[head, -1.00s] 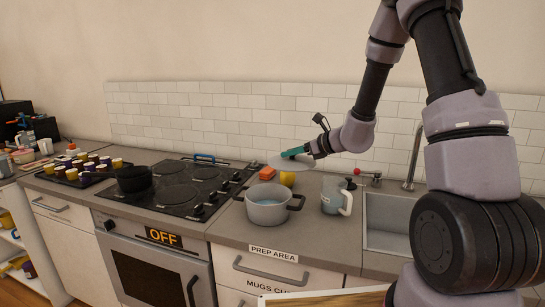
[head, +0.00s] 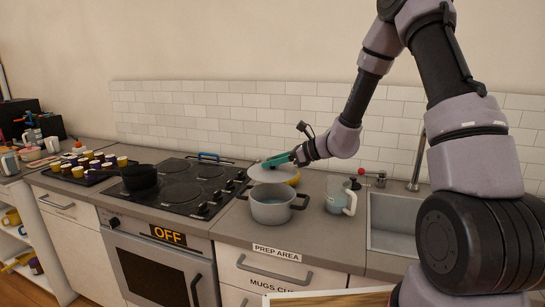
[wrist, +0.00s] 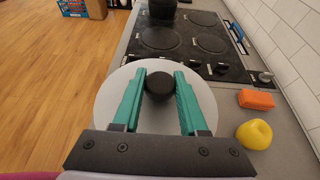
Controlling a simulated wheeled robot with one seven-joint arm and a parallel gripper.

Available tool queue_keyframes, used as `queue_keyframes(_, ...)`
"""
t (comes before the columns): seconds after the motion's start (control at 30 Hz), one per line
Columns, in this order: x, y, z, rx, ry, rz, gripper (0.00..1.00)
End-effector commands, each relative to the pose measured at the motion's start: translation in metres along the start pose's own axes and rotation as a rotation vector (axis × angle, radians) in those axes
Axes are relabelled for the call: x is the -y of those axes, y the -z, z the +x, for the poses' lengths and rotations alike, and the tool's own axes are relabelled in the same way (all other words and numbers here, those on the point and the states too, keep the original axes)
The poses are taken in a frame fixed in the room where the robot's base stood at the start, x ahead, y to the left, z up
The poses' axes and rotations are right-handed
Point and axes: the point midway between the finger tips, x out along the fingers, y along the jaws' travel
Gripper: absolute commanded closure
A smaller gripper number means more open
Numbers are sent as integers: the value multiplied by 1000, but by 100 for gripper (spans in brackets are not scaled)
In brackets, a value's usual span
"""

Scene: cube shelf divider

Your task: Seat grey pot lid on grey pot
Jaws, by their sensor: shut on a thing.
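The grey pot (head: 270,212) stands upright on the counter, right of the stove, with two dark side handles. Its top is open and something bluish shows inside. My gripper (head: 283,159) is shut on the grey pot lid (head: 262,175) by its black knob. The lid is held above the pot, toward its back edge, and apart from it. In the wrist view my gripper's teal fingers (wrist: 158,100) flank the black knob, and the lid (wrist: 205,95) lies below them as a pale disc. The pot is hidden there.
A yellow lemon-like item (wrist: 254,134) and an orange block (wrist: 257,99) lie on the counter behind the pot. A clear jug (head: 340,196) stands right of the pot, before the sink (head: 395,222). The black stove (head: 180,190) lies left, bearing a dark pan (head: 139,178).

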Motion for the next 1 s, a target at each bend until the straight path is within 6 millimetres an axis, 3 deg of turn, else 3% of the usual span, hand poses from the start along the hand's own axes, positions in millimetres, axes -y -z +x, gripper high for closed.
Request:
queue_keyframes(0.4,0,42,18,0,0,2,100)
queue_keyframes(1.0,0,51,21,1,1,1,100)
